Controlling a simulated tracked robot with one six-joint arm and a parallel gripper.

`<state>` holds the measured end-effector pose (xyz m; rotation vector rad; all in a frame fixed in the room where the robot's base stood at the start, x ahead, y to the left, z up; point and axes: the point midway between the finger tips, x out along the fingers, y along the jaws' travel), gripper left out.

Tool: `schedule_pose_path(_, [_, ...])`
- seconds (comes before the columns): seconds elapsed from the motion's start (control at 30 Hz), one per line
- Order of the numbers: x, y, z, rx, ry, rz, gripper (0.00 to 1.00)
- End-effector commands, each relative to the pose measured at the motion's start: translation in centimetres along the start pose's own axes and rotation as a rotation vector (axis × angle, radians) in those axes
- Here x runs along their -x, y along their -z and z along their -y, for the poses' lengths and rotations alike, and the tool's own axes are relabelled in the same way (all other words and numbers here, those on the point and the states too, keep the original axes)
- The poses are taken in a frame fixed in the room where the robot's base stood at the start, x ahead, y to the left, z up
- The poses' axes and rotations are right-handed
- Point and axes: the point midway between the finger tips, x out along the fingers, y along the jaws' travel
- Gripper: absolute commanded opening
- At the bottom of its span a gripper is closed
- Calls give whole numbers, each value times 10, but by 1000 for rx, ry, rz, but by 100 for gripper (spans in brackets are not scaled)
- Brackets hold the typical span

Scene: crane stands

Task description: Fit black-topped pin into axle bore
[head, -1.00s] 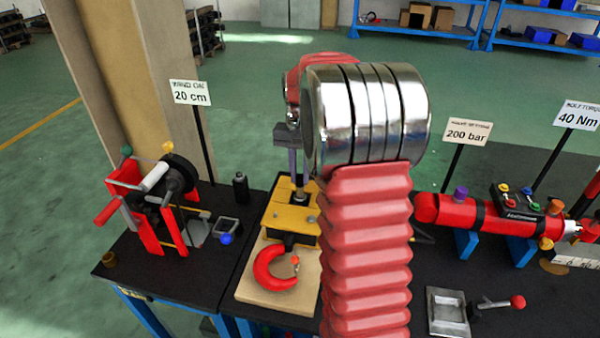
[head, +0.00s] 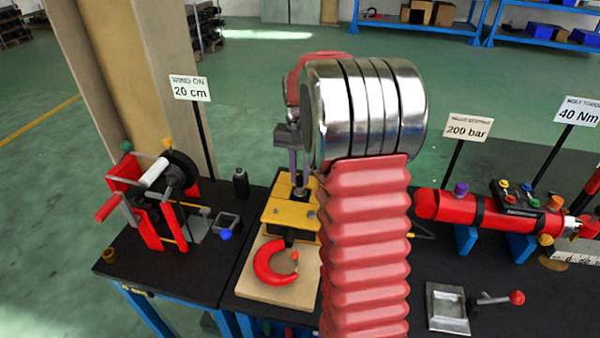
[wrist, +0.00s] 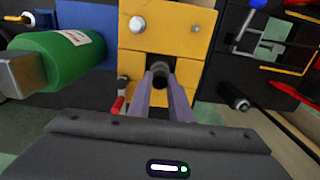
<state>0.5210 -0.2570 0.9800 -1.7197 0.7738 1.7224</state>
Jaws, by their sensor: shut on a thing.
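My gripper (wrist: 164,88) points down at the yellow hook block (wrist: 176,40). Its two grey-purple fingers are shut on the black-topped pin (wrist: 160,70), of which only a dark round end shows between the fingertips. In the head view my gripper (head: 296,176) is over the yellow block (head: 286,213), partly behind my red arm. The bore itself is covered by the fingers and pin, and I cannot tell how deep the pin sits. A red hook (head: 268,270) lies in front of the block on a pale board (head: 270,292).
A red winch (head: 150,238) stands left, with a small black cylinder (head: 240,184) beside it. A green cylinder (wrist: 62,57) lies beside the block in the wrist view. A red hydraulic cylinder (head: 445,206) and a metal tray (head: 447,308) are to the right.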

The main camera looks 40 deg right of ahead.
Motion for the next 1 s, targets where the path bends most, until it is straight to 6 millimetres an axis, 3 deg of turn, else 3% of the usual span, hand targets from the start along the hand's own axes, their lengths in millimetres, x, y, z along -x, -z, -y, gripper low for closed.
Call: schedule_pose_path(1.0, [-16, 0, 0, 0, 0, -1, 0])
